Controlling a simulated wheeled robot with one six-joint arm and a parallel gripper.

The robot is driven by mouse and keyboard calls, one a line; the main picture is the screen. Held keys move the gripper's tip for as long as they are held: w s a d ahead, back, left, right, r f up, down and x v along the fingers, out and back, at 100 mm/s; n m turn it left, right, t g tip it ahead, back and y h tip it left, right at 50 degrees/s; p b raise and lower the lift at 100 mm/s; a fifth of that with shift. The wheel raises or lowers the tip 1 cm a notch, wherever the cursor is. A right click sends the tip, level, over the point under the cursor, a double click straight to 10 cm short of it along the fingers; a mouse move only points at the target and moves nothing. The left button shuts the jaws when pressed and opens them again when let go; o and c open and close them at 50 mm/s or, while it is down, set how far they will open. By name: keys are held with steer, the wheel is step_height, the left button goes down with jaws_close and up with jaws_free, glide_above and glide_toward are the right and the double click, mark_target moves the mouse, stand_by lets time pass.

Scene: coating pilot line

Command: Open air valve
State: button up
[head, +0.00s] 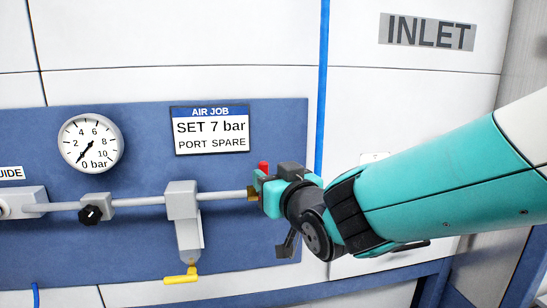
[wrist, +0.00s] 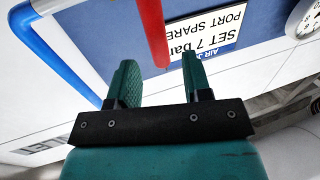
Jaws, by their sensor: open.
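The air valve's red lever (head: 263,167) shows above my gripper at the right end of the grey pipe, with a brass body (head: 252,194) below it. My gripper (head: 262,190) is at the valve and hides part of it. In the wrist view the red lever (wrist: 152,28) comes down from the top, and its end lies between the two green fingertips. My gripper (wrist: 158,62) is open, with visible space on both sides of the lever. I cannot tell whether a finger touches it.
A gauge (head: 91,143) has its needle near 0 bar. A sign (head: 210,130) reads "AIR JOB, SET 7 bar, PORT SPARE". A black knob (head: 90,214) and a grey filter unit with a yellow drain tap (head: 181,277) sit on the pipe. A blue hose (head: 321,90) runs vertically behind.

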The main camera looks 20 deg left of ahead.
mark_target(264, 171)
steer(key=shift+p+x, duration=0.7)
steer(key=shift+x, duration=1.35)
jaws_close()
